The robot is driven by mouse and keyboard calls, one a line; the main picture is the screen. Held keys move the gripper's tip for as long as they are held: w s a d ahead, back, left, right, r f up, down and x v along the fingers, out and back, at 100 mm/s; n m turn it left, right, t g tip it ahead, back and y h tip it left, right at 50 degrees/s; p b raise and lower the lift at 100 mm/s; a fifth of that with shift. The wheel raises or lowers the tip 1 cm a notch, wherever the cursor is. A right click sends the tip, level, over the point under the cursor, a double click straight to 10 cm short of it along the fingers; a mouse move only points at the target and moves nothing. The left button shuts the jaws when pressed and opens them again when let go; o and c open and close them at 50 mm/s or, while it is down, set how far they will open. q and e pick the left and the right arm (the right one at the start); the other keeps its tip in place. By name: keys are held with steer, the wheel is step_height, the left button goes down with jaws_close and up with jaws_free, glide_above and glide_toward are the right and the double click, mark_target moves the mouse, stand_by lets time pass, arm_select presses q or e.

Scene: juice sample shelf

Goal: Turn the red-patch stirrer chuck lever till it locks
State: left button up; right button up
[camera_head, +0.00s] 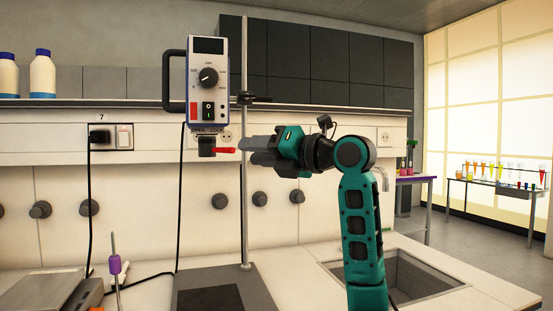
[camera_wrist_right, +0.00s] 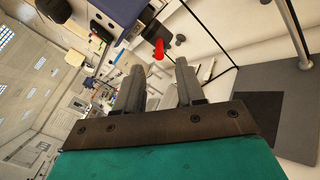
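My right gripper (camera_head: 246,148) is just right of the lever tip, pointing left. In the wrist view, my right gripper (camera_wrist_right: 160,68) is open and empty, with the red lever (camera_wrist_right: 158,49) just beyond the gap. My left gripper is not in view.
The stand rod (camera_head: 244,200) rises from a dark base plate (camera_head: 225,290), close to my right gripper. A purple-handled tool (camera_head: 115,264) stands at lower left. A sink (camera_head: 400,275) lies at right. White bottles (camera_head: 42,75) stand on the shelf.

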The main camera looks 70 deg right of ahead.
steer(key=shift+s+a, duration=0.25)
steer(key=shift+s, duration=1.05)
steer(key=shift+s+a, duration=0.2)
steer(key=shift+s, duration=1.05)
